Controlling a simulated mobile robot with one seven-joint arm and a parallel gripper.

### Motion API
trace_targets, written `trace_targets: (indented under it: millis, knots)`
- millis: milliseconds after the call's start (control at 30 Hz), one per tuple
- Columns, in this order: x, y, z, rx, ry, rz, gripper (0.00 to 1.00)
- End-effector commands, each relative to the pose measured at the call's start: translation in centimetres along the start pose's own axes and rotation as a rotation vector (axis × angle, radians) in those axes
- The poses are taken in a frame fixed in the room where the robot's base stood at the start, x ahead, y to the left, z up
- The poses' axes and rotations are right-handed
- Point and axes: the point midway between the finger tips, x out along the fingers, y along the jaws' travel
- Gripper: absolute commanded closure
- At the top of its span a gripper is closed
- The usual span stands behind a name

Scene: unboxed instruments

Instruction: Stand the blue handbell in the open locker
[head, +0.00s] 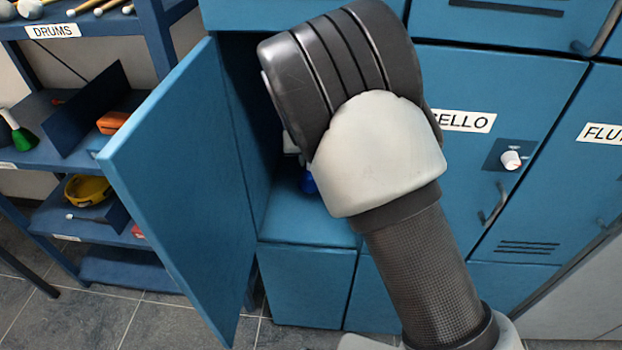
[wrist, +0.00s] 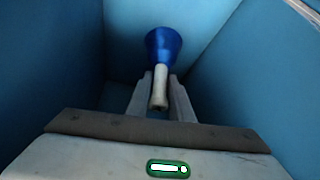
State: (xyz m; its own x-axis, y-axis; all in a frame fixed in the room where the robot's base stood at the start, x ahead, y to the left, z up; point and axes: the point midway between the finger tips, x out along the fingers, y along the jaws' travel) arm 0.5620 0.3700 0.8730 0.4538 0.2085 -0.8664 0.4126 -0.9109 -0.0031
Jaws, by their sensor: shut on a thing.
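The blue handbell (wrist: 163,45) has a pale handle (wrist: 159,85), which lies between the two fingers of my gripper (wrist: 160,92) in the wrist view. The gripper is shut on the handle, and the bell's cup points away from the wrist camera. In the head view a small blue part of the bell (head: 308,182) shows inside the open locker (head: 300,222), low near its floor. My arm hides most of the bell and gripper there. I cannot tell whether the bell's rim touches the locker floor.
The locker's blue door (head: 185,190) stands wide open at the left. Closed lockers, one marked as CELLO (head: 462,121), adjoin at the right.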

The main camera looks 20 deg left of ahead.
Motion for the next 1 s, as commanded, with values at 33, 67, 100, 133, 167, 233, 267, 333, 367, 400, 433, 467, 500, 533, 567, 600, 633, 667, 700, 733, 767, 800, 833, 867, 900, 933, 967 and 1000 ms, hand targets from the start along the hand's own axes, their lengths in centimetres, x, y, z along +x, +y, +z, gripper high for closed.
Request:
trace_targets:
  millis: [33, 67, 100, 133, 167, 233, 267, 333, 367, 400, 433, 467, 500, 533, 567, 600, 633, 667, 700, 733, 767, 800, 833, 867, 900, 933, 967, 1000]
  knots:
    - [1.2, 0.1, 0.8, 0.0, -0.005, 0.002, 1.0]
    - [1.7, 0.1, 1.2, 0.001, -0.006, 0.002, 1.0]
    - [2.4, 0.1, 1.5, 0.0, -0.005, 0.001, 1.0]
    - [2.9, 0.1, 1.8, 0.0, -0.005, 0.002, 1.0]
    - [3.3, 0.1, 2.0, 0.001, -0.005, 0.002, 1.0]
    - [4.1, 0.1, 2.5, 0.001, -0.003, 0.002, 1.0]
    - [4.3, 0.1, 2.6, 0.001, -0.003, 0.001, 1.0]
    - [4.7, 0.1, 2.7, 0.001, -0.002, 0.0, 1.0]
    - [4.8, 0.0, 2.8, 0.001, -0.002, 0.0, 1.0]
    - [5.1, 0.1, 3.0, 0.0, -0.003, 0.001, 1.0]
    - [5.4, 0.1, 3.2, 0.0, -0.003, 0.001, 1.0]
    - [5.7, 0.1, 3.4, 0.0, -0.004, 0.002, 1.0]
    - [6.2, 0.1, 3.7, 0.001, -0.004, 0.002, 1.0]
    - [6.7, 0.1, 3.9, 0.001, -0.004, 0.001, 1.0]
    - [7.1, 0.1, 4.2, 0.001, -0.004, 0.001, 1.0]
    - [7.5, 0.1, 4.5, 0.001, -0.004, 0.001, 1.0]
    - [7.8, 0.1, 4.6, 0.001, -0.003, 0.002, 1.0]
    - [7.9, 0.1, 4.6, 0.001, -0.002, 0.002, 1.0]
    - [8.0, 0.1, 4.6, 0.001, -0.001, 0.001, 1.0]
    - [7.9, 0.1, 4.6, 0.0, -0.001, 0.001, 1.0]
    - [7.9, 0.1, 4.5, 0.0, -0.001, 0.001, 1.0]
    - [7.8, 0.0, 4.5, 0.0, -0.001, 0.001, 1.0]
    - [7.8, 0.0, 4.5, 0.0, -0.001, 0.001, 1.0]
    - [7.8, 0.0, 4.6, 0.0, -0.001, 0.001, 1.0]
    - [7.9, 0.1, 4.6, 0.0, -0.001, 0.001, 1.0]
    - [8.0, 0.1, 4.6, 0.0, -0.002, 0.001, 1.0]
    - [8.1, 0.1, 4.7, 0.0, -0.002, 0.001, 1.0]
    - [8.2, 0.0, 4.8, 0.0, -0.002, 0.001, 1.0]
